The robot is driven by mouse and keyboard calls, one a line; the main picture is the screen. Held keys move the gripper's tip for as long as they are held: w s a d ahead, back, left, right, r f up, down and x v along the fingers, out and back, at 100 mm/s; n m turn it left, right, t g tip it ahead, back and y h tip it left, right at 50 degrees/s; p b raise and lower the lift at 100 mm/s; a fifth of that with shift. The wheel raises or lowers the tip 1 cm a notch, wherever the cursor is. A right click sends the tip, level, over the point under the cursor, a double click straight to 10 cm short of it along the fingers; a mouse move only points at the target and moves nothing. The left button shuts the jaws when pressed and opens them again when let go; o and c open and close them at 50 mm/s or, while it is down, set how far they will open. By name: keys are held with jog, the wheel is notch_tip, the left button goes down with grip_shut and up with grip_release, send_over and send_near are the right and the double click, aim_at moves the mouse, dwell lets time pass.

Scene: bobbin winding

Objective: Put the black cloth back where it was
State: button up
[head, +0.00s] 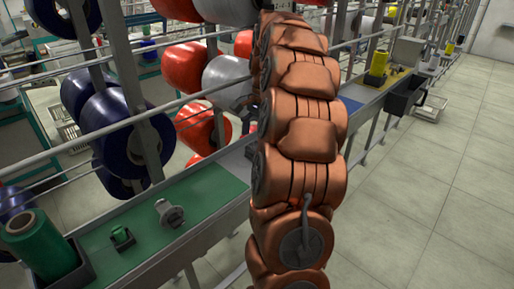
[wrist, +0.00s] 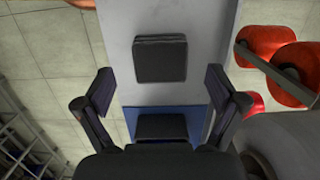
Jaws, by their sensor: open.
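A flat, square black cloth (wrist: 160,58), seemingly folded in layers, lies on a grey surface (wrist: 203,25) in the upper middle of the wrist view. A second dark, square-topped item (wrist: 160,127) is on a blue mat (wrist: 197,117) below it, partly hidden by my gripper; I cannot tell whether it is cloth. My gripper (wrist: 158,90) is open and empty, its fingers spread to either side of the gap between these two. Neither item shows clearly in the head view, where my copper arm covers the middle.
A rack with red (head: 185,67) and dark blue spools (head: 125,125) stands behind. A black bin (head: 405,97) and yellow spool (head: 377,66) are farther along.

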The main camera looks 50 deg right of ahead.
jog(key=r, duration=0.5)
jog(key=shift+d+b, duration=0.35)
jog(key=shift+b, duration=0.05)
jog(key=shift+d+r+p, duration=0.2)
jog(key=shift+r+p, duration=0.2)
jog(key=shift+r, duration=0.75)
jog(key=s+a+f+n, duration=0.1)
jog(key=s+a+n, duration=0.15)
jog(key=a, duration=0.55)
jog(key=s+a+f+n+g, duration=0.1)
jog(key=a+n, duration=0.3)
jog(key=a, duration=0.3)
jog(key=s+a+f+n, duration=0.1)
jog(key=a+n, duration=0.2)
jog(key=a, duration=0.5)
jog(key=s+a+f+n+h, duration=0.1)
jog(key=s+a+f+n, duration=0.3)
jog(key=s, duration=0.5)
jog(key=s+a+f+n, duration=0.4)
jog(key=s+a+f, duration=0.3)
jog(key=s, duration=0.3)
jog(key=shift+n+g+h, duration=0.35)
jog(key=shift+g+h, duration=0.05)
jog(key=shift+s+r, duration=0.1)
